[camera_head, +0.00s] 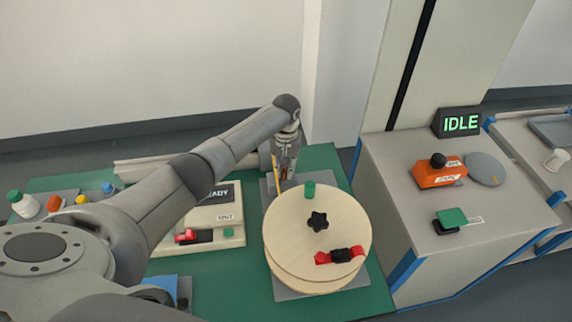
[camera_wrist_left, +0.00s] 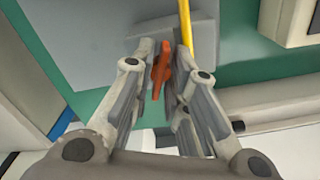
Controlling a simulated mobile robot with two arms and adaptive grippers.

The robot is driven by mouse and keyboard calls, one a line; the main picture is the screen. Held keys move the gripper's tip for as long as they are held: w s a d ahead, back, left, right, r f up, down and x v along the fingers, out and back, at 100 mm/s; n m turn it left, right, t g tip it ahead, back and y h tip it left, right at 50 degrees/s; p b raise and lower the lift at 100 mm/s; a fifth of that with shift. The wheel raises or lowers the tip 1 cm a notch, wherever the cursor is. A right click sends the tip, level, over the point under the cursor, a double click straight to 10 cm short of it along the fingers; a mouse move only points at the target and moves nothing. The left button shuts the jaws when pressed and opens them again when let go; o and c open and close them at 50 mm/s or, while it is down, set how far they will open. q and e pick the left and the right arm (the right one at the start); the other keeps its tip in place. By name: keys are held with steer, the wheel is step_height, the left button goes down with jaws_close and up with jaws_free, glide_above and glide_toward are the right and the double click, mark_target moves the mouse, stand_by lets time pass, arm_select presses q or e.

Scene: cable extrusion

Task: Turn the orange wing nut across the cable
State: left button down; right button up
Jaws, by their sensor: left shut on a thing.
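The orange wing nut (camera_wrist_left: 161,68) shows between the fingers of my left gripper (camera_wrist_left: 160,62) in the left wrist view. The gripper is shut on it, and its long side runs roughly along the fingers. In the head view the left gripper (camera_head: 284,172) points down behind the wooden reel, and only a bit of orange shows there. The yellow cable (camera_wrist_left: 185,22) runs beside the wing nut, on its right in the wrist view. A short piece of the cable (camera_head: 274,164) shows beside the gripper in the head view. My right gripper is not in view.
A round wooden reel (camera_head: 285,225) with a black star knob (camera_head: 318,221) stands in front of the gripper. A boxed device (camera_head: 195,235) is left of it on the green table (camera_head: 235,285). A grey cabinet (camera_head: 500,215) with an IDLE display (camera_head: 460,122) stands right.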

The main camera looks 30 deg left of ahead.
mark_target(286, 169)
arm_select(q)
steer(key=m+p, duration=0.1)
steer(key=m, duration=0.5)
steer(key=shift+r, duration=0.1)
steer(key=m, duration=0.7)
steer(key=shift+w, duration=0.1)
stand_by(0.3)
steer(key=c, duration=1.4)
jaws_free()
steer(key=shift+o, duration=0.2)
step_height(286, 169, up, 12)
